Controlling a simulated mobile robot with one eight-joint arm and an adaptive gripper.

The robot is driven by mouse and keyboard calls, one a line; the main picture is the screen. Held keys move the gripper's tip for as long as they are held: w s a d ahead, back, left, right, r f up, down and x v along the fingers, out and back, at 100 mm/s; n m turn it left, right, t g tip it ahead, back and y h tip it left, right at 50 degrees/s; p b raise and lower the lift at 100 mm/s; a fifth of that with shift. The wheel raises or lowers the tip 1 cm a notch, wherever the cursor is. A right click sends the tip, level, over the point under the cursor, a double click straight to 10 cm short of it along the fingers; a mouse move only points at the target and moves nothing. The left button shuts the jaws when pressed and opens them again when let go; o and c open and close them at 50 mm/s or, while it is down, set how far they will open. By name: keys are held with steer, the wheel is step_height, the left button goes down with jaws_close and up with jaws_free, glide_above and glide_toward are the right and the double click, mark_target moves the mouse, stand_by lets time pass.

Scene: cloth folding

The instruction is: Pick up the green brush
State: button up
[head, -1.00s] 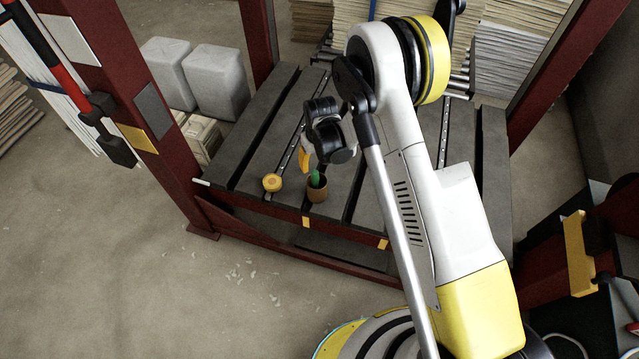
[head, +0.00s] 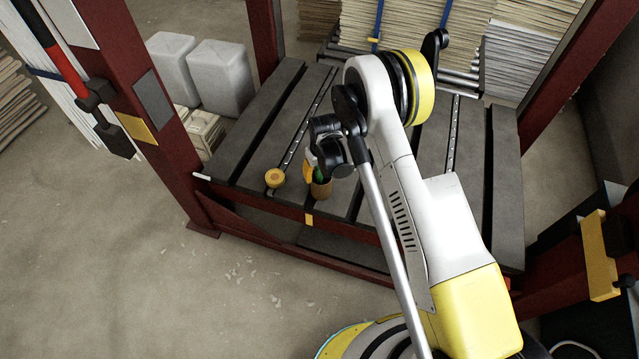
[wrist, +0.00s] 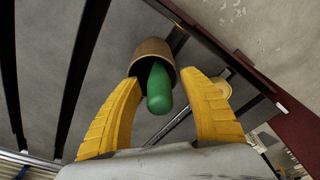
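The green brush (wrist: 159,88) stands in a brown cup, its rounded green end sticking out of the opening in the wrist view. In the head view the brush (head: 320,173) shows as a small green bit above the brown cup (head: 321,188), near the table's front edge. My gripper (wrist: 168,82) has its yellow fingers spread wide, one on each side of the green end, with visible gaps. In the head view one yellow finger shows beside the brush; the rest is hidden behind my wrist.
A round yellow object (head: 274,178) sits on the dark slatted table (head: 240,150) left of the cup. Red posts (head: 160,110) rise at the table's corners. White jugs (head: 220,75) stand behind the left side. The table left of the cup is mostly clear.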

jaws_close()
step_height(320, 180, up, 18)
steer(key=p, duration=0.6)
steer(key=shift+p, duration=0.35)
